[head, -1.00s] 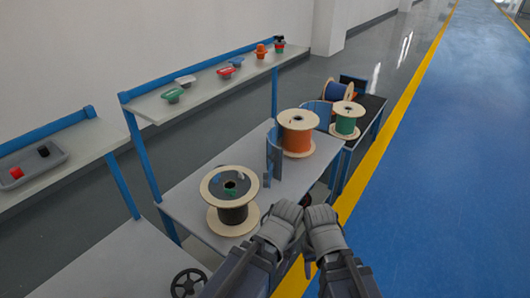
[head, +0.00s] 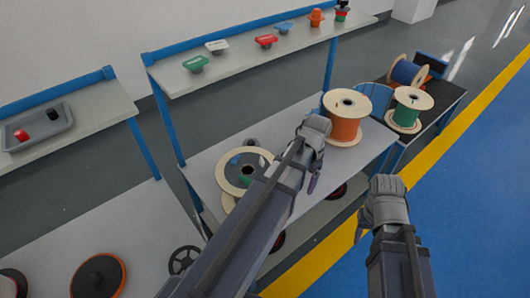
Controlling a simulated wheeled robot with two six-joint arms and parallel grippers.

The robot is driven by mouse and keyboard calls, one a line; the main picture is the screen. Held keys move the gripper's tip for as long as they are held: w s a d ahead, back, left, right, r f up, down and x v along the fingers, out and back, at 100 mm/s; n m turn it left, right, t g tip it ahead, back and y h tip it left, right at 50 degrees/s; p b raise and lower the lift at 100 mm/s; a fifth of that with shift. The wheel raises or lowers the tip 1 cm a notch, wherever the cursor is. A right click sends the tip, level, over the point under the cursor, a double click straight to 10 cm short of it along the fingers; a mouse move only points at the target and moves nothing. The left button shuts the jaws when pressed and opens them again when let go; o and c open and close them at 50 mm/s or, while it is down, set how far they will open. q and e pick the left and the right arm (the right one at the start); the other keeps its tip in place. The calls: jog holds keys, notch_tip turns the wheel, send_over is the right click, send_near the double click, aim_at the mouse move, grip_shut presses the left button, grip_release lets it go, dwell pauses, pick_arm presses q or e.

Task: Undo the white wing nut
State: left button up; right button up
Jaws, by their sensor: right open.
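A small white-topped piece (head: 217,46) lies on the upper shelf between a green one and a red one. It may be the white wing nut, but it is too small to be sure. My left gripper (head: 314,140) is over the table, in front of the orange spool and well apart from the shelf; its fingers are too unclear to tell open from shut. My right gripper (head: 380,205) is open, at the right over the floor beyond the table edge.
An orange spool (head: 346,128) stands on the table (head: 208,164), with a green spool (head: 408,112) and a blue spool (head: 406,71) behind it. Green (head: 195,63), red (head: 266,41) and blue (head: 284,27) pieces lie on the shelf. A grey tray (head: 62,128) is at left. The blue floor is clear.

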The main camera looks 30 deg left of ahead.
pick_arm(q)
jog(key=w+a+r+m+p, duration=0.15)
jog(key=w+a, duration=0.35)
jog(key=a, duration=0.5)
jog(key=r+m, duration=0.1)
jog(key=m, duration=0.1)
send_over(262, 159)
jog(key=shift+w+h, duration=0.1)
jog(key=shift+h, duration=0.3)
notch_tip(262, 159, down, 8)
jog(key=b, duration=0.7)
jog(key=shift+d+r, duration=0.1)
jog(key=shift+s, duration=0.2)
jog(key=shift+c, duration=0.3)
jog(key=c, duration=1.3)
jog(key=shift+n, duration=0.25)
